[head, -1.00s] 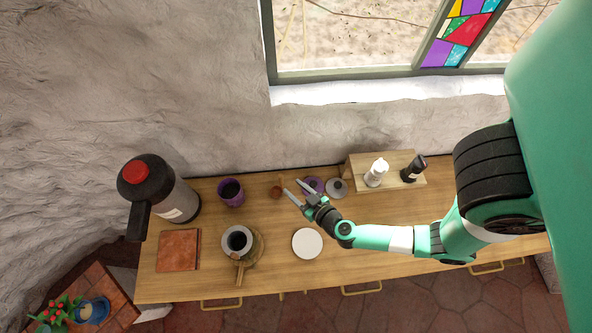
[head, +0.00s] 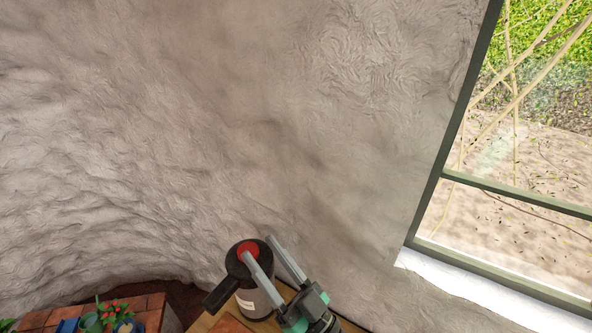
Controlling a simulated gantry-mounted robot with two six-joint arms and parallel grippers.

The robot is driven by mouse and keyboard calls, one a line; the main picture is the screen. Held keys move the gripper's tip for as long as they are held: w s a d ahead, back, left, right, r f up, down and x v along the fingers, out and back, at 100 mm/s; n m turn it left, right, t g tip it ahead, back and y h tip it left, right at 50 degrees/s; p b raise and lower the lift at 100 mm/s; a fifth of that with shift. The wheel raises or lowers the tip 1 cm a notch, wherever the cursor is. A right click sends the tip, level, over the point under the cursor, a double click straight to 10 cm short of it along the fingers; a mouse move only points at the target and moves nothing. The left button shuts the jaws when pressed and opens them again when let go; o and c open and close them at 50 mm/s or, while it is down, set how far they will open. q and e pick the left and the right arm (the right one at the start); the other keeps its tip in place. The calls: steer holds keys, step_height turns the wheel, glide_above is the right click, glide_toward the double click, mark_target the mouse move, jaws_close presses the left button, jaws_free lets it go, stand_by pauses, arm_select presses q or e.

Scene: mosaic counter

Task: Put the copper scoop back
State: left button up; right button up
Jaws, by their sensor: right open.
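My right gripper (head: 259,248) is at the bottom middle of the head view, its two long grey fingers spread apart and pointing up and left. No object shows between the fingers. In the picture they overlap the right side of the black and grey pump flask (head: 254,303) with its red top; I cannot tell whether they touch it. The copper scoop is not in sight in this view. My left gripper is not in view.
Only a corner of the wooden counter (head: 203,323) shows at the bottom edge. A low tiled surface (head: 155,303) with a red-flowered plant (head: 112,309) is at bottom left. Rough plaster wall fills most of the view. A window with a white sill (head: 480,290) is at right.

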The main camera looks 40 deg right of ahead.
steer(key=a+r+n+t+y, duration=0.1)
steer(key=a+r+n+y, duration=0.15)
steer(key=r, duration=0.35)
steer(key=a+r+n+y, duration=0.1)
steer(key=r+n+y, duration=0.15)
steer(key=r, duration=0.35)
steer(key=s+d+r+m+t+h, duration=0.1)
steer(key=s+r, duration=0.3)
steer(key=r, duration=0.5)
steer(key=s+d+r+m+t+h, duration=0.1)
steer(key=s+d+r+m+h, duration=0.1)
steer(key=r, duration=0.7)
steer(key=shift+s+r+m+h, duration=0.3)
steer(key=shift+s+r+h, duration=0.05)
steer(key=shift+s+h, duration=0.5)
